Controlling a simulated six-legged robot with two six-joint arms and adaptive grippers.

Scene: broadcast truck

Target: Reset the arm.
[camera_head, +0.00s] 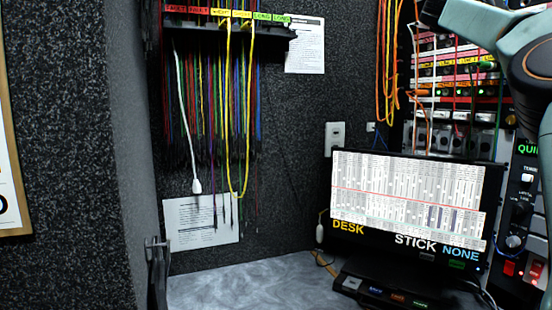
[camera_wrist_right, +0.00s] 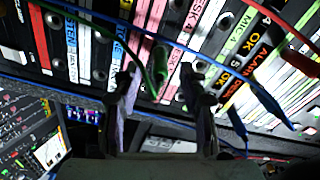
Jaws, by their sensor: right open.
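My right arm (camera_head: 505,40), pale teal with dark joints, comes in at the upper right in front of the equipment rack. Its gripper (camera_wrist_right: 162,108) shows in the right wrist view, with two dark fingers apart. A green plug on a cable (camera_wrist_right: 160,65) shows between and beyond the fingertips; I cannot tell whether it touches them. Nothing is clearly held.
A rack with patch cords (camera_head: 455,80) stands behind the right arm. A monitor (camera_head: 408,195) stands on the grey desk (camera_head: 240,288). Coloured cables (camera_head: 215,110) hang from a labelled holder (camera_head: 225,42). Blue (camera_wrist_right: 265,95) and red cables cross near the right gripper. The desk's left part is clear.

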